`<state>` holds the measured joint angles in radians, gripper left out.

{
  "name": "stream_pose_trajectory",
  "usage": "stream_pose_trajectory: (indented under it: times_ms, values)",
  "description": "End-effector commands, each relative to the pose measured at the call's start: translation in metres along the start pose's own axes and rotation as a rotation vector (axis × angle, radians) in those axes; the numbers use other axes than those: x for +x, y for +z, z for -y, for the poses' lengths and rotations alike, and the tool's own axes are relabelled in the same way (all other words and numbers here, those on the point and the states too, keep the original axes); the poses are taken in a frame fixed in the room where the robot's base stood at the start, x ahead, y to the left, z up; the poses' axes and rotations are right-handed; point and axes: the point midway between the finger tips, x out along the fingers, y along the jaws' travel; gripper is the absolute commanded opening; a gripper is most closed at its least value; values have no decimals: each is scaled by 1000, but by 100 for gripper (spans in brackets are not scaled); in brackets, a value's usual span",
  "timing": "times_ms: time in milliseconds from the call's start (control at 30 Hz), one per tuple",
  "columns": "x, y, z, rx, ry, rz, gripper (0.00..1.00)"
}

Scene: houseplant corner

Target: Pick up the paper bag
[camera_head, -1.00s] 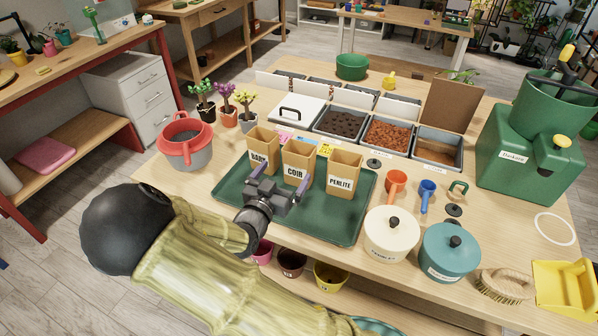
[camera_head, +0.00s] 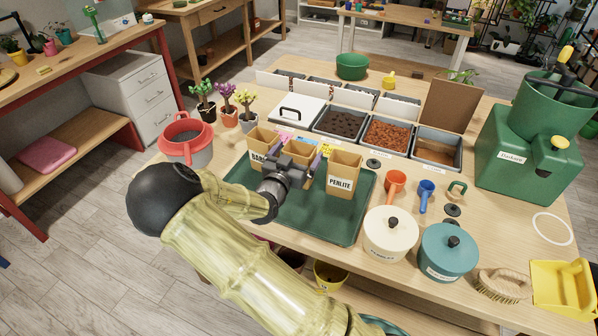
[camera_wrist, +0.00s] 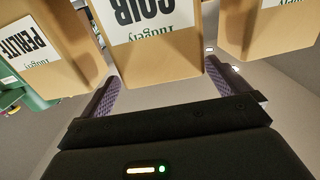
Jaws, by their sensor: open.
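Three tan paper bags stand upright on a green tray (camera_head: 330,222). The bag labelled COIR (camera_head: 300,150) is in the middle, partly hidden behind my gripper (camera_head: 304,166). The bag labelled PERLITE (camera_head: 344,166) is on the right, and the third bag (camera_head: 262,140), its label partly covered, is on the left. In the wrist view the COIR bag (camera_wrist: 160,55) is centred, with the two fingers spread on either side of its near end. The PERLITE bag (camera_wrist: 50,60) is at left there and the third bag (camera_wrist: 260,25) at right. My gripper is open; contact cannot be told.
A red-rimmed grey bucket (camera_head: 187,140) stands left of the tray. A cream lidded pot (camera_head: 390,234) and a teal lidded pot (camera_head: 447,252) stand to its right. Bins of soil (camera_head: 340,124) and clay pellets (camera_head: 387,136) are behind. The tray's front part is clear.

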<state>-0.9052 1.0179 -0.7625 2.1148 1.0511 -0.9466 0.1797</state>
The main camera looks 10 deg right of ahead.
Motion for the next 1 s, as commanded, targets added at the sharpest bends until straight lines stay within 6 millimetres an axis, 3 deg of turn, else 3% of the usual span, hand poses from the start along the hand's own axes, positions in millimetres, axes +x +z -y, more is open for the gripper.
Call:
stream_pose_trajectory:
  times_ms: [300, 867, 1000]
  values:
    - [43, 5, 4, 0, 1, 0, 100]
    - [45, 6, 5, 0, 0, 1, 100]
    - [45, 6, 5, 0, 0, 1, 76]
